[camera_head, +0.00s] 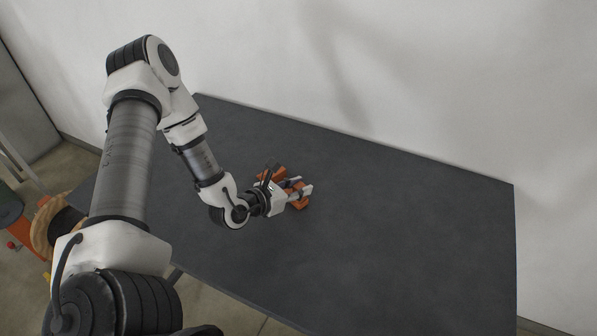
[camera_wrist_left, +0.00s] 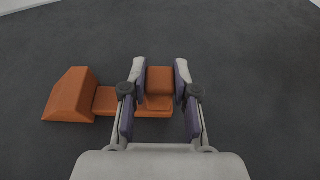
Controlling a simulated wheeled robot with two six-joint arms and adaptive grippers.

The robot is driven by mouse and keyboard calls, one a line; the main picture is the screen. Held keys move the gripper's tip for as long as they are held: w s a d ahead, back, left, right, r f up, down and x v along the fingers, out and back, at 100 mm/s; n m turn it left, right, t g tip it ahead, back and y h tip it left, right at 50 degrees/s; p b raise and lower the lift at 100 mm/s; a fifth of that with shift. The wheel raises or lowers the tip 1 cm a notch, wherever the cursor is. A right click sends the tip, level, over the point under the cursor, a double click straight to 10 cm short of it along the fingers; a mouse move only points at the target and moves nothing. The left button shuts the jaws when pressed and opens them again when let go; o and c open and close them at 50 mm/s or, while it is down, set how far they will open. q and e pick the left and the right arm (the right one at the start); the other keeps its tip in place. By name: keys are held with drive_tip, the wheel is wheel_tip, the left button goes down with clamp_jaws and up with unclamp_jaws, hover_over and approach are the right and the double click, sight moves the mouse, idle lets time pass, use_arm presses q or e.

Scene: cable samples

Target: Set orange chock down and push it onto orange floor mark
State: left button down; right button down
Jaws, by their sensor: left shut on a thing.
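The orange chock (camera_head: 302,203) is on or just above the dark table top under my left gripper (camera_head: 304,187). In the left wrist view, a block of the orange chock (camera_wrist_left: 159,82) lies between the two fingers of my left gripper (camera_wrist_left: 160,80), which is shut on it. A low orange strip runs left from there to a larger orange wedge (camera_wrist_left: 70,96). I cannot tell whether block, strip and wedge are one piece. I cannot make out a separate orange floor mark. The fingers hide part of the strip. My right gripper is not in view.
The dark table (camera_head: 420,240) is bare to the right of the gripper. A pale wall (camera_head: 450,80) stands along its back edge. Beyond the table's left end, a tan round object (camera_head: 48,222) and an orange object (camera_head: 28,240) are partly hidden.

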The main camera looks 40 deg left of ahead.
use_arm(q)
drive_tip(key=c, duration=1.3)
unclamp_jaws()
drive_tip(key=shift+s+f, duration=0.1)
drive_tip(key=o, duration=0.4)
